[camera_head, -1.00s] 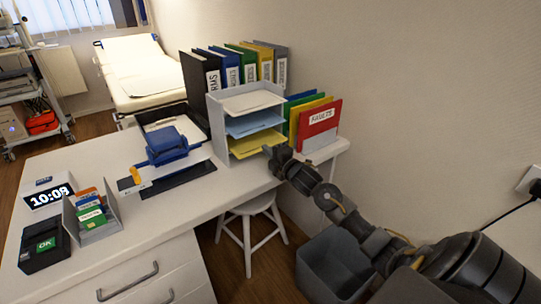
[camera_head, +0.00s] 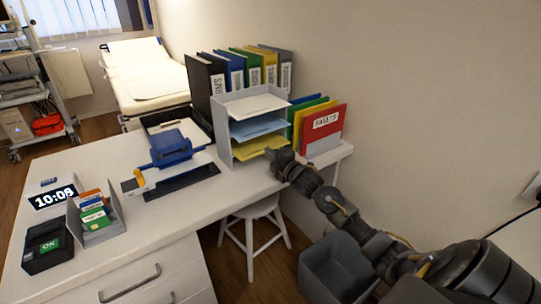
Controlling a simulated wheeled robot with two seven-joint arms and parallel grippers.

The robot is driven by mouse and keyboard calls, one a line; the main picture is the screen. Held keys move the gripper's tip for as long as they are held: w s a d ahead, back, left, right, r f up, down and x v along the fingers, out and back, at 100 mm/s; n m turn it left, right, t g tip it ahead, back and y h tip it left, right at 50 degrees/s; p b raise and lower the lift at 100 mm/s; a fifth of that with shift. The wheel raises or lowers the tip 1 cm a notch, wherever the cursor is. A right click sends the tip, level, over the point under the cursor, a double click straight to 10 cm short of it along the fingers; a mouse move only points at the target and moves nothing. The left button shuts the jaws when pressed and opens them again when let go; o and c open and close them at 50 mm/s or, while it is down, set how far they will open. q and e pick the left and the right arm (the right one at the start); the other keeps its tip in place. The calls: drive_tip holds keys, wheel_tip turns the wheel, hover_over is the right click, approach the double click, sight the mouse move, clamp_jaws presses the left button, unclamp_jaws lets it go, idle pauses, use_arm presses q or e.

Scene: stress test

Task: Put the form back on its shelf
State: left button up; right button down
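A grey letter rack (camera_head: 222,132) with three shelves stands at the back of the white desk. A white sheet (camera_head: 257,106) lies on its top shelf, a blue sheet (camera_head: 256,127) on the middle one and a yellow sheet (camera_head: 252,147) on the lowest. I cannot tell which is the form. My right gripper (camera_head: 273,156) is at the front right corner of the lowest shelf, against the yellow sheet's edge in the picture. Its fingers are dark and small, so whether they hold the sheet is unclear. My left gripper is out of view.
Several binders (camera_head: 240,70) stand behind the rack, and coloured folders with a red one (camera_head: 322,128) stand right of it. A blue hole punch (camera_head: 170,148) is left of it. A stool (camera_head: 252,222) and grey bin (camera_head: 335,268) stand below.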

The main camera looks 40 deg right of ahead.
drive_tip(key=shift+w, duration=0.3)
drive_tip(key=c, duration=1.6)
unclamp_jaws()
drive_tip(key=shift+s+f, duration=0.1)
drive_tip(key=shift+s, duration=0.9)
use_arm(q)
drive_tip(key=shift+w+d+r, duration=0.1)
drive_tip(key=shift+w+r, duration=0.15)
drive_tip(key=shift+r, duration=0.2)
use_arm(e)
drive_tip(key=s, duration=0.9)
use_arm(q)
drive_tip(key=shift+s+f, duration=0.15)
use_arm(e)
drive_tip(key=shift+w+a, duration=0.1)
drive_tip(key=shift+a, duration=0.05)
